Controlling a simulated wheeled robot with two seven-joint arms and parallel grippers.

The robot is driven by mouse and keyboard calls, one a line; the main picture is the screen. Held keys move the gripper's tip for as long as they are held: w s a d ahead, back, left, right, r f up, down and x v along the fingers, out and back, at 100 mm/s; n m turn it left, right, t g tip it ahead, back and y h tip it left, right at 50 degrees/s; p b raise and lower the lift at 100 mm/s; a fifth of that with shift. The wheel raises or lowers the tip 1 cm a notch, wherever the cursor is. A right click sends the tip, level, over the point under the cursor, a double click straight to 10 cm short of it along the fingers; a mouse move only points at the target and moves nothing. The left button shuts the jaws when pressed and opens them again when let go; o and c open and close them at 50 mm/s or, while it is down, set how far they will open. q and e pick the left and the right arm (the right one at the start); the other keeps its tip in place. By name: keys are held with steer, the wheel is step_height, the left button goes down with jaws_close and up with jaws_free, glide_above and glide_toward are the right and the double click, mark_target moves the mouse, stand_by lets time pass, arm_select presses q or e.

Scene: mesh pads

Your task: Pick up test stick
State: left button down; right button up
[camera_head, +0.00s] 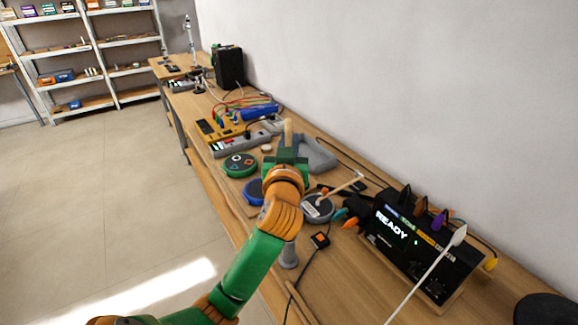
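My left arm comes in from the lower left, and its green and orange gripper (287,158) is over the bench among the round pads. A short tan upright piece (288,131) shows just beyond the gripper. I cannot tell whether it is held, and the fingers are mostly hidden. A tan stick (346,187) slants up over a grey round pad (318,208) to the right. A thin white stick with a pale tip (427,274) rises from the bottom edge, in front of the black device. I cannot tell which is the test stick. My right gripper is not in view.
A green round pad (240,164) and a partly hidden blue pad (252,191) lie left of the gripper. A black device reading READY (400,232) with coloured plugs stands at right. Cables cross the wooden bench (345,268). Yellow and blue modules (225,128) lie farther back.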

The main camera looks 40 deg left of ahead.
arm_select(q)
steer(key=shift+r, duration=0.95)
step_height(320, 180, up, 14)
steer(key=p, duration=0.5)
steer(key=shift+f, duration=0.1)
